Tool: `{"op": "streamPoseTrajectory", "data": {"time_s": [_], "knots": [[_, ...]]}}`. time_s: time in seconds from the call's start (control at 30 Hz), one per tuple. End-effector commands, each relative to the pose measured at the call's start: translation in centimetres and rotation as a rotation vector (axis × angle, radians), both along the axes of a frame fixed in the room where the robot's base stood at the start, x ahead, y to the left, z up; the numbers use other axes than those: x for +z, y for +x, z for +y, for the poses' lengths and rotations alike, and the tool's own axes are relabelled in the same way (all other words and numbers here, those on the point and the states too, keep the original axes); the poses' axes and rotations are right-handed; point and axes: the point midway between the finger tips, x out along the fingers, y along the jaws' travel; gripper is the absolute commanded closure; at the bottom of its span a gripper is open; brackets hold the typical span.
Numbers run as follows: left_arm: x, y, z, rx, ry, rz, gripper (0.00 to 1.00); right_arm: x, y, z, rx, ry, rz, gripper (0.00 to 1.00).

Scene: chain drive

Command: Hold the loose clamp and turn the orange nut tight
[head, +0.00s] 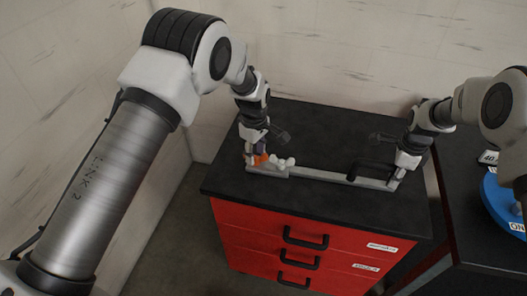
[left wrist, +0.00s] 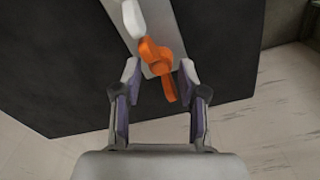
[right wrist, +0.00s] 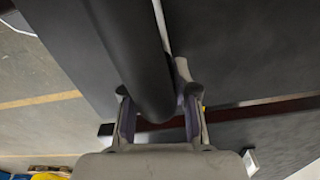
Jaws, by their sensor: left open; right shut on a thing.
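The loose clamp (head: 325,176) is a long grey bar lying on the black top of a red cabinet. Its white jaw piece (head: 284,162) is near the left end. The orange nut (head: 260,159) sits at that end and has wing-like arms; it also shows in the left wrist view (left wrist: 158,58). My left gripper (head: 254,157) is open above the nut, with its fingers (left wrist: 160,75) on either side of one orange arm. My right gripper (head: 398,175) is at the bar's right end, shut on the clamp's thick black handle (right wrist: 130,45). The contact is partly hidden in the head view.
The red cabinet (head: 262,232) has black drawer handles and white labels. A dark table (head: 462,180) with a blue round thing (head: 500,205) stands at the right. Pale walls rise behind and at the left. The cabinet top in front of the bar is clear.

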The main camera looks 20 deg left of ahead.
Motion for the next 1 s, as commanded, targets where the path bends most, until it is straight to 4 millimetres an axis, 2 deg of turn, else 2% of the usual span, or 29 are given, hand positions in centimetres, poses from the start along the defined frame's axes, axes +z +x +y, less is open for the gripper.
{"op": "streamPoseTrajectory", "data": {"time_s": [0.07,0.1,0.2,0.73,0.77,0.8,1.0], "knots": [[0.02,0.00,0.01,0.000,0.000,0.000,0.59,0.00,0.00,0.01,0.000,0.000,0.000,1.00],[0.03,0.00,0.01,0.000,0.000,0.000,0.66,0.00,-0.01,0.01,0.000,0.000,0.000,1.00],[0.03,0.00,0.00,0.000,0.000,0.000,1.00,0.00,-0.01,0.01,0.000,0.000,0.000,1.00],[0.05,-0.02,0.00,-0.067,0.000,0.001,1.00,0.00,0.00,0.02,0.001,0.000,0.000,1.00],[0.05,-0.02,0.00,-0.067,0.000,0.001,0.66,0.00,0.00,0.02,0.001,0.000,0.000,1.00],[0.05,-0.02,0.00,-0.067,0.000,0.001,0.59,0.00,0.01,0.02,0.001,0.000,0.000,1.00],[0.05,-0.01,-0.01,-0.065,0.000,0.001,0.59,0.00,0.00,0.01,0.000,0.000,0.000,1.00]]}}
